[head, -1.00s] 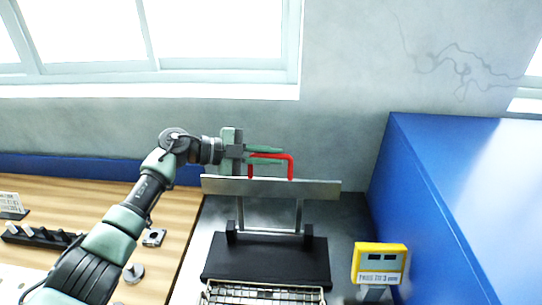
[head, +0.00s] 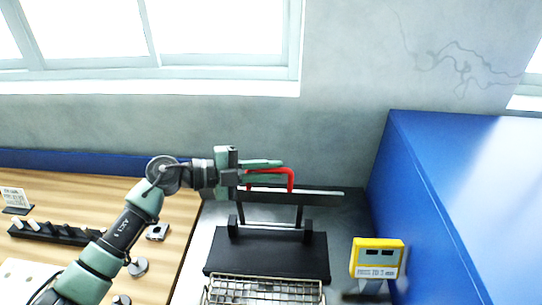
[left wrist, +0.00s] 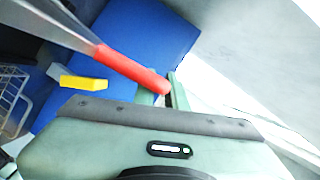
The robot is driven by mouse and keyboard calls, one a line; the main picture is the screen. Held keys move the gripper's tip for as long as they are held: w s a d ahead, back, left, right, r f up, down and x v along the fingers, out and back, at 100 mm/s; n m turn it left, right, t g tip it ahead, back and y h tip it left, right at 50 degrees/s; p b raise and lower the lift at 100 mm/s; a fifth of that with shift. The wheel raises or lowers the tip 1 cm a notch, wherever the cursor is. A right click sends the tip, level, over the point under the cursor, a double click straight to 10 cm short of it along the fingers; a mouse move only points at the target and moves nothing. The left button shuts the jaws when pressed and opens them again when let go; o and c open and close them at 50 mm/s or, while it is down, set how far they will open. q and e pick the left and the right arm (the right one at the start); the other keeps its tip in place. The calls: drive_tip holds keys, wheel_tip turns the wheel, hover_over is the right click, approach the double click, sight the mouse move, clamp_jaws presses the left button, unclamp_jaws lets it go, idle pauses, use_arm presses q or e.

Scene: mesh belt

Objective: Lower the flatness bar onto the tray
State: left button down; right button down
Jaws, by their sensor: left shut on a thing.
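The flatness bar (head: 310,194) is a long dark grey strip with a red handle (head: 290,180). My left gripper (head: 275,170) is shut on the red handle and holds the bar in the air, behind and above the wire mesh tray (head: 265,281). In the left wrist view the red handle (left wrist: 130,68) runs into the jaws, and the grey bar (left wrist: 50,22) lies at upper left. The jaw tips are partly hidden there. The tray is cut off by the bottom edge of the head view. My right gripper is not in view.
A black plate with a two-post frame (head: 265,256) stands behind the tray, below the bar. A yellow gauge box (head: 378,257) stands right of it, beside a tall blue block (head: 450,200). A wooden bench (head: 80,195) with a black rack (head: 55,233) is at left.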

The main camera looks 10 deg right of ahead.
use_arm(q)
drive_tip(key=s+a+f+m+h+b, duration=0.1)
drive_tip(key=s+m+b, duration=0.1)
drive_tip(key=s, duration=0.5)
drive_tip(key=shift+a+f+m+t, duration=0.25)
drive_tip(key=shift+f+m+t, duration=0.15)
drive_tip(key=shift+m, duration=0.1)
drive_tip(key=shift+s, duration=0.1)
drive_tip(key=c, duration=1.5)
unclamp_jaws()
drive_tip(key=shift+o, duration=0.2)
drive_tip(key=b+v, duration=0.3)
drive_tip(key=v, duration=0.4)
drive_tip(key=shift+a, duration=0.4)
